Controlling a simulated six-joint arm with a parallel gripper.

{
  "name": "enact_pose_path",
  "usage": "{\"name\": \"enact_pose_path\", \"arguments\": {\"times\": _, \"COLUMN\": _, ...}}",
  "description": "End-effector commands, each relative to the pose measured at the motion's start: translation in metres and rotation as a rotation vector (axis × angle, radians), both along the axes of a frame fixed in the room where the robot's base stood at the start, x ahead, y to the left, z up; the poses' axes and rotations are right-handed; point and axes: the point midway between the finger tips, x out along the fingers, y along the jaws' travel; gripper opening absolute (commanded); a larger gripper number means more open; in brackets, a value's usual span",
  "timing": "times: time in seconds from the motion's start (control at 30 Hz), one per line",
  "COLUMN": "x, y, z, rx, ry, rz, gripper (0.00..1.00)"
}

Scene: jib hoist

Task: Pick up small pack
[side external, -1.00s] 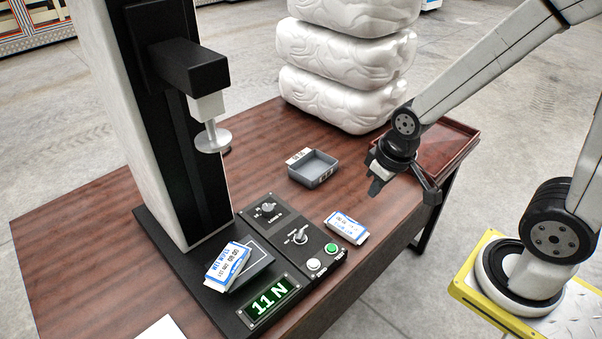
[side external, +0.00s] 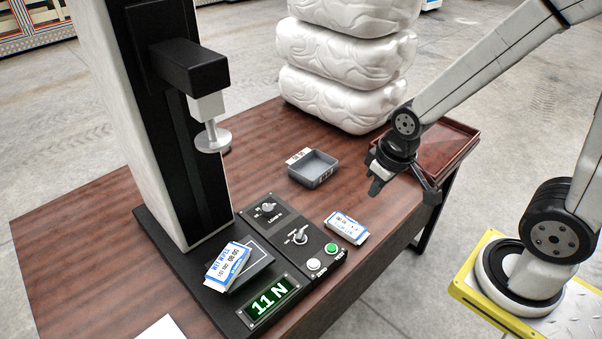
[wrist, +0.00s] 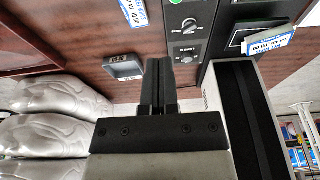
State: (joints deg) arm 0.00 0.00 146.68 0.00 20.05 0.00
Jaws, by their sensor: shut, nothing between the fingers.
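A small white and blue pack (side external: 346,227) lies flat on the brown table, right of the control panel. It also shows at the top of the wrist view (wrist: 134,12), partly cut off. A second white and blue pack (side external: 228,266) rests tilted on the tester's dark plate, and it shows in the wrist view (wrist: 268,40) at the upper right. I cannot tell which one is meant by the small pack. My gripper (side external: 376,187) is shut and empty above the table's right side, apart from both packs. Its fingers (wrist: 158,88) are together in the wrist view.
A grey open tray (side external: 313,168) sits left of my gripper. The tester column with its round press head (side external: 213,139) stands at left. The control panel (side external: 290,238) has knobs, buttons and an "11 N" display (side external: 269,300). White wrapped bundles (side external: 345,65) are stacked behind. A reddish tray (side external: 450,150) lies behind my gripper.

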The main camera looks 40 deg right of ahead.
Motion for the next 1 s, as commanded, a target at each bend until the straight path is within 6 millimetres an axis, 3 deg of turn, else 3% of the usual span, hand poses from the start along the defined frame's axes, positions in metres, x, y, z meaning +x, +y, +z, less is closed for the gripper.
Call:
{"name": "enact_pose_path", "arguments": {"times": 0.43, "x": 0.0, "y": 0.0, "z": 0.0, "rx": 0.0, "ry": 0.0, "rz": 0.0, "gripper": 0.0}}
{"name": "enact_pose_path", "arguments": {"times": 0.73, "x": 0.0, "y": 0.0, "z": 0.0, "rx": 0.0, "ry": 0.0, "rz": 0.0, "gripper": 0.95}}
{"name": "enact_pose_path", "arguments": {"times": 0.77, "x": 0.0, "y": 0.0, "z": 0.0, "rx": 0.0, "ry": 0.0, "rz": 0.0, "gripper": 1.0}}
{"name": "enact_pose_path", "arguments": {"times": 1.0, "x": 0.0001, "y": 0.0, "z": 0.0003, "rx": 0.0, "ry": 0.0, "rz": 0.0, "gripper": 1.0}}
